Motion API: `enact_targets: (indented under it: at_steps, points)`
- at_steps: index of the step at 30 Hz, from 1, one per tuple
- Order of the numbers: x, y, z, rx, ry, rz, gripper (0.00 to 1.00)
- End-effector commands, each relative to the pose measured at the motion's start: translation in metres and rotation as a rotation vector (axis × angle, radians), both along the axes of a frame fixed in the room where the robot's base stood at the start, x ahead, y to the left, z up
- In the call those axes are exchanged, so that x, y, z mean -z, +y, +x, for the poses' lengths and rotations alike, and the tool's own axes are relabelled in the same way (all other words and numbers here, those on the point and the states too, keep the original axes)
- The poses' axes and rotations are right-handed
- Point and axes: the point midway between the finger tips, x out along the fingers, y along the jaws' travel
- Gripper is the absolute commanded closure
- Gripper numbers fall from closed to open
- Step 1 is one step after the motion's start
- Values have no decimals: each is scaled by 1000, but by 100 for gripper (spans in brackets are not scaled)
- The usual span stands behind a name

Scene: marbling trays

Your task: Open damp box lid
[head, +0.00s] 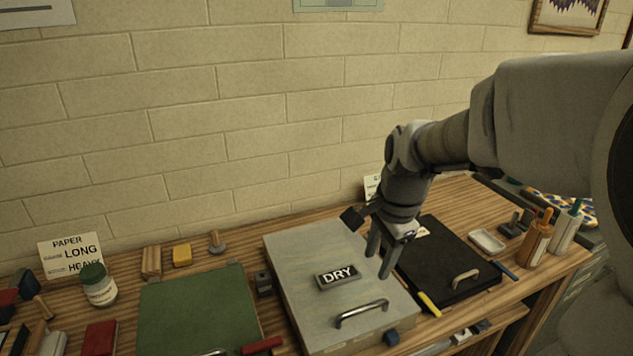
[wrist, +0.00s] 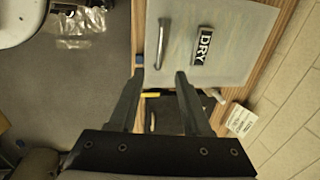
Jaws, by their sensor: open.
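A large flat grey lid (head: 300,262) has a metal bar handle (head: 361,313) near its front edge and a black DRY sign (head: 337,277) on it. A black lid or panel (head: 440,258) with a brass-coloured handle (head: 466,277) lies to its right. No label reading damp shows, so I cannot tell which covers the damp box. Both lie flat. My gripper (head: 378,264) is open and empty, over the grey lid's right side. In the wrist view, the grey lid (wrist: 225,35) and its handle (wrist: 163,42) lie beyond the open fingertips (wrist: 160,75).
A green board (head: 197,305) and a jar (head: 98,285) stand left of the grey lid. A yellow stick (head: 429,304) lies by the black panel. A white dish (head: 487,241) and bottles (head: 538,238) stand to the right. A brick wall is behind the bench.

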Motion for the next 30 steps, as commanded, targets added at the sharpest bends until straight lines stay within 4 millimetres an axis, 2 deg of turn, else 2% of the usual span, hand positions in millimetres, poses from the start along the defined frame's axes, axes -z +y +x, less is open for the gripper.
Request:
enact_targets:
  at_steps: [5,8,21,27,30]
  points:
    - [10,1,3,17,8,2,52]
    - [24,2,5,17,10,2,52]
    - [117,6,22,16,10,1,52]
    - [151,9,29,16,8,2,52]
    - [162,10,32,16,7,2,52]
